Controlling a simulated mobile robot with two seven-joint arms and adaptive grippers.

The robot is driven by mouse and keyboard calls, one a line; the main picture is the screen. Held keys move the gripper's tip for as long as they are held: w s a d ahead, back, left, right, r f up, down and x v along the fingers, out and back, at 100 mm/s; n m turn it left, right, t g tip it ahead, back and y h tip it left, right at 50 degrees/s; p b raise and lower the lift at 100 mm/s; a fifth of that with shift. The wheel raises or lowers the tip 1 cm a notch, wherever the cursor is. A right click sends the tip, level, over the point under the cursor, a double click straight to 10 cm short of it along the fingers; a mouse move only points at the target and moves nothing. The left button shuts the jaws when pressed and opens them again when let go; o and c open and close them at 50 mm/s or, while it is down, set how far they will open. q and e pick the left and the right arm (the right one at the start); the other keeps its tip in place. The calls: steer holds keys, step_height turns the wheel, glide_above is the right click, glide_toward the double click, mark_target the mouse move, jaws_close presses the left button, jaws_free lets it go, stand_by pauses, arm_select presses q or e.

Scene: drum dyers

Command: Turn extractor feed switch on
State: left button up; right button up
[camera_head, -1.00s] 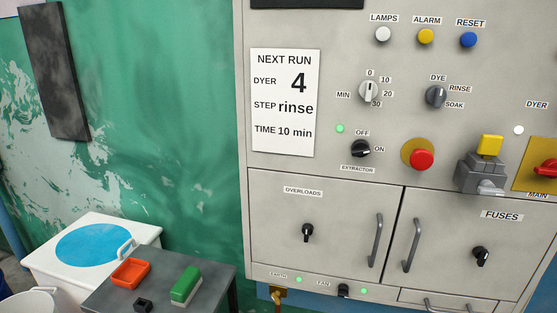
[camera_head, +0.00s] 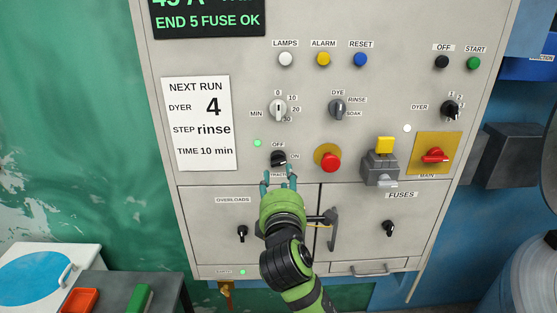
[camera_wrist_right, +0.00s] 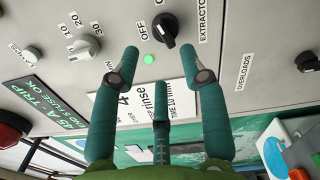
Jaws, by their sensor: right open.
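The extractor switch is a black rotary knob (camera_head: 279,158) on the grey panel, with OFF above it and ON to its right. Its EXTRACTOR label is partly hidden by my fingers in the head view. The knob also shows in the wrist view (camera_wrist_right: 166,30), beyond my fingertips. I cannot tell surely which mark its pointer faces. My right gripper (camera_head: 279,178) is just below the knob, fingers up and apart. In the wrist view my right gripper (camera_wrist_right: 160,65) is open and empty, and its fingers look apart from the knob. My left gripper is not in view.
A lit green lamp (camera_head: 257,142) is left of the knob. A red mushroom button (camera_head: 327,158) is close on the right. The timer knob (camera_head: 278,110) and dye knob (camera_head: 338,108) are above. A cabinet door handle (camera_head: 332,229) sticks out beside my wrist.

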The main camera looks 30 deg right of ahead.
mark_target(278, 163)
steer(key=p+x, duration=0.1)
steer(key=x, duration=0.5)
steer(key=shift+w+f+p, duration=0.1)
steer(key=shift+w+p, duration=0.05)
steer(key=shift+p, duration=0.25)
jaws_close()
